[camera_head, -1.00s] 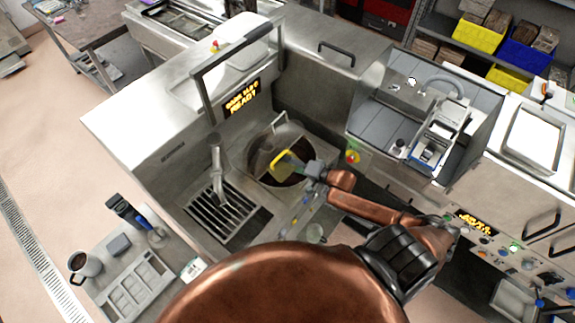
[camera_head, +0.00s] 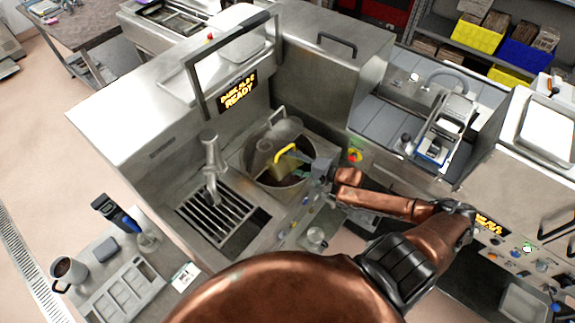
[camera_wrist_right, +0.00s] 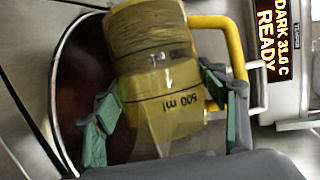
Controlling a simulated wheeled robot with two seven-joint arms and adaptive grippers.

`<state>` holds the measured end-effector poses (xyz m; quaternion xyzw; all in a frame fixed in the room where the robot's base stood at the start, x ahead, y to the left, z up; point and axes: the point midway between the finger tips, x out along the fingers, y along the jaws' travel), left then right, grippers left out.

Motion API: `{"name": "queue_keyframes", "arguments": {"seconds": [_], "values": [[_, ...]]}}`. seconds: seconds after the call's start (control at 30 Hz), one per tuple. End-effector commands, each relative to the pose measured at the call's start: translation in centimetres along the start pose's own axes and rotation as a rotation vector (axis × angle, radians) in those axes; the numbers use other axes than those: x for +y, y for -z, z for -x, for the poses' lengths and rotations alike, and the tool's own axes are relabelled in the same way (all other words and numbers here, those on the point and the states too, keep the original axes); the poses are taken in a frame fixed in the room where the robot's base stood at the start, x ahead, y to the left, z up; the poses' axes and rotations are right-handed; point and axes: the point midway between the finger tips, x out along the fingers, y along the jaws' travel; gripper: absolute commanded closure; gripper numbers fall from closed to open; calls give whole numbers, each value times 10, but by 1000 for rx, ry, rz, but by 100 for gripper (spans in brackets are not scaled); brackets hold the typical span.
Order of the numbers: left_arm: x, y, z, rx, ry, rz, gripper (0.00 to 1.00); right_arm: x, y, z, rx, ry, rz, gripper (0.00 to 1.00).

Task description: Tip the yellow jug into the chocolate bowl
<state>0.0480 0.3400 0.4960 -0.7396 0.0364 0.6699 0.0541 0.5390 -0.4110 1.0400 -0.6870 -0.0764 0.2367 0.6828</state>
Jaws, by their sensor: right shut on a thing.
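The yellow jug (camera_head: 262,158), a see-through measuring jug with a yellow handle, is over the chocolate bowl (camera_head: 300,183) in the steel melting station. My right gripper (camera_head: 310,172) is shut on the jug from the right. In the right wrist view the jug (camera_wrist_right: 155,75) lies between the green-padded fingers of my right gripper (camera_wrist_right: 168,122). Its "500 ml" print reads upside down and its handle is on the right, so it looks tipped. Dark chocolate shows in the bowl (camera_wrist_right: 62,110) behind it. I cannot make out a stream. My left gripper is not in view.
A steel tap (camera_head: 211,160) and a slotted grate (camera_head: 213,215) stand left of the bowl. A "READY" display (camera_head: 237,92) is behind. A mug (camera_head: 68,272) and a grey mould tray (camera_head: 125,290) lie at the lower left. A sink unit is at the right.

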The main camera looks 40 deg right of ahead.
Motion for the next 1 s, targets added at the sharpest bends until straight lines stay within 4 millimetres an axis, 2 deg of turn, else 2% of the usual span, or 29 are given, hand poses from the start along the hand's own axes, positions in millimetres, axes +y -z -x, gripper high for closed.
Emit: {"name": "queue_keyframes", "arguments": {"seconds": [0.03,0.47,1.0], "values": [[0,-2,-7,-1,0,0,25,1,1,-1,-7,13,-15,90],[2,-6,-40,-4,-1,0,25,5,10,2,-51,86,-197,90],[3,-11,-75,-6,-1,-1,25,-4,25,10,-114,195,-458,90]]}}
